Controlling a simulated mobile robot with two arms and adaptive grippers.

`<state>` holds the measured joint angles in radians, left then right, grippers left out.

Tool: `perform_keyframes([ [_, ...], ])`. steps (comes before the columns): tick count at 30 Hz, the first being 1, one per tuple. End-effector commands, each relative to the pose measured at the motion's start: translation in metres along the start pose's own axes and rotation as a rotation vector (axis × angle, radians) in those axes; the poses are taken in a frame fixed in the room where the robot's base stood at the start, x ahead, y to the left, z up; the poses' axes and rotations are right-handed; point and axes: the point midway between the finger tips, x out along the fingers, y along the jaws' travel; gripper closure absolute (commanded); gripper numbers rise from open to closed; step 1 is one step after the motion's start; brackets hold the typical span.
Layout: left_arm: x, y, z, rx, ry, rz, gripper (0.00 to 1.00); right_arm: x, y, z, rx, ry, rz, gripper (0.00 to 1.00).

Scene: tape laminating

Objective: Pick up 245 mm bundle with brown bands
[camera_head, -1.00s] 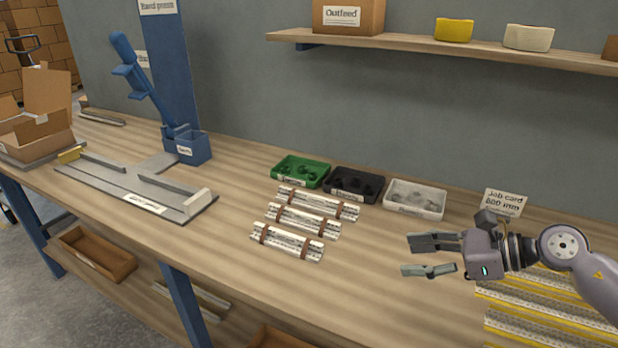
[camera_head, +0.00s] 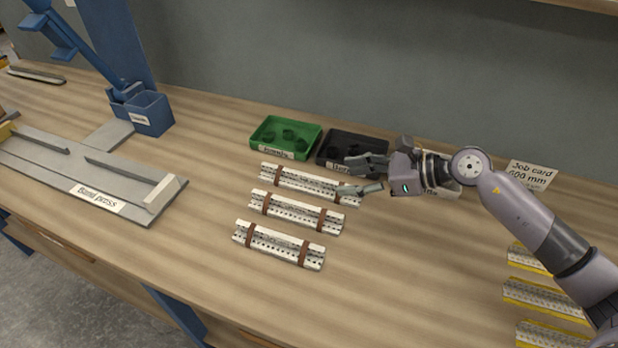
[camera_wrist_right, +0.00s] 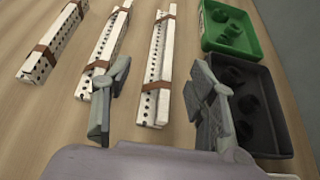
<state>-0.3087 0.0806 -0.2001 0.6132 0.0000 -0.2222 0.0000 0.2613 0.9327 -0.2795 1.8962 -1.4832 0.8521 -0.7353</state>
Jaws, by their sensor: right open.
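Three white perforated bundles with brown bands lie side by side on the bench: a far, longest one (camera_head: 300,181), a middle one (camera_head: 295,212) and a near, shortest one (camera_head: 278,245). No length marking is readable on them, so I cannot tell which is 245 mm. My right gripper (camera_head: 368,177) is open and empty at the right end of the far bundle. In the right wrist view its fingers (camera_wrist_right: 158,108) are spread, with the far bundle (camera_wrist_right: 156,75) showing between them, and the middle bundle (camera_wrist_right: 102,50) beyond the left finger. My left gripper is not in view.
A green bin (camera_head: 285,137) and a black bin (camera_head: 352,146) stand just behind the far bundle; a pale bin is mostly hidden by my right arm. A band press (camera_head: 110,190) is at left. The front bench is clear.

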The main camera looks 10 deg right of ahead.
Motion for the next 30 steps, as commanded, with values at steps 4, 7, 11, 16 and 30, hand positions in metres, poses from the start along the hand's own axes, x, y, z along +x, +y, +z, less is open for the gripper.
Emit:
perform_keyframes([
  [4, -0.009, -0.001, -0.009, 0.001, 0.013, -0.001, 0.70, 0.028, 0.000, 0.003, 0.003, -0.004, 0.001, 0.48],
  [7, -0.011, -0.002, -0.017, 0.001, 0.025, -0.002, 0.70, 0.039, -0.001, 0.002, 0.002, -0.003, -0.001, 0.48],
  [11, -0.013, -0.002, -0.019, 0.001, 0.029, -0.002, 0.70, 0.046, -0.001, 0.001, 0.001, -0.001, -0.001, 0.48],
  [16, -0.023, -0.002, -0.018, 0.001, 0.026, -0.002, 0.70, 0.067, -0.002, 0.006, 0.005, -0.004, 0.001, 0.48],
  [30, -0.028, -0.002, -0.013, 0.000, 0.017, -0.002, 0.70, 0.097, -0.003, 0.002, 0.001, 0.000, -0.001, 0.48],
])
